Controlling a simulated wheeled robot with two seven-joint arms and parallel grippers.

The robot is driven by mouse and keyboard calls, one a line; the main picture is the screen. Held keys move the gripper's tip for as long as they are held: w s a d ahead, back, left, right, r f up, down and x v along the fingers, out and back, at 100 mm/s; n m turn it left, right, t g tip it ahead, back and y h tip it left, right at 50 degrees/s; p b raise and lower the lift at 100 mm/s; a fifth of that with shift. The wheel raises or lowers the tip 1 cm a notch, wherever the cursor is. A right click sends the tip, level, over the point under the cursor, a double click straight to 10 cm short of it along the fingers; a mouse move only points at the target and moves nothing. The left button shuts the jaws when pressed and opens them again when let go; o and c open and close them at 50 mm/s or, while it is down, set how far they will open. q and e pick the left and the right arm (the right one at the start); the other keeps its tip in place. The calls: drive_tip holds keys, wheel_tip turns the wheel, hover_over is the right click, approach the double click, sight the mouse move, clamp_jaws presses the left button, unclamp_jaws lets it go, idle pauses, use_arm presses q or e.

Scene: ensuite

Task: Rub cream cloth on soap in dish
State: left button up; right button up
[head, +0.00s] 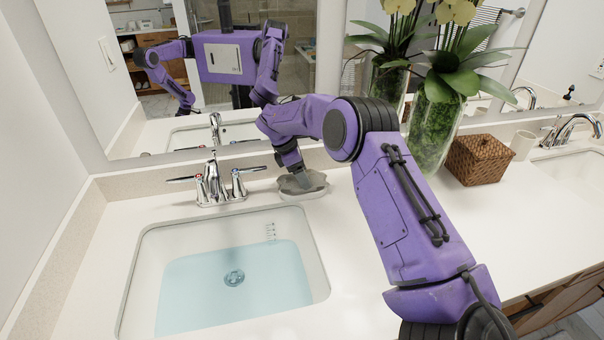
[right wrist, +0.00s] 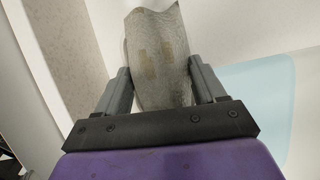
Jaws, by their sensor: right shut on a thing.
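My right gripper (head: 299,176) points down at the counter beside the basin's back right corner. In the right wrist view its two fingers (right wrist: 160,88) are shut on the greyish-cream cloth (right wrist: 158,50), which hangs out past the fingertips. In the head view a pale grey-beige shape (head: 313,188) lies under the gripper on the counter. I cannot tell there where cloth ends and dish begins. The soap is not visible in either view. My left gripper is not directly in view.
A chrome faucet (head: 213,185) stands left of the gripper, behind a basin (head: 320,280) holding blue water. A glass vase (head: 435,130) with orchids and a brown wicker box (head: 478,160) stand to the right. The mirror behind reflects my body. The right front counter is clear.

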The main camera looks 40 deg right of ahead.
drive_tip(key=shift+w+r+p, duration=0.1)
drive_tip(key=shift+r+p, duration=0.25)
drive_tip(key=shift+r, duration=0.6)
drive_tip(key=shift+r+p, duration=0.9)
drive_tip(key=shift+r, duration=1.6)
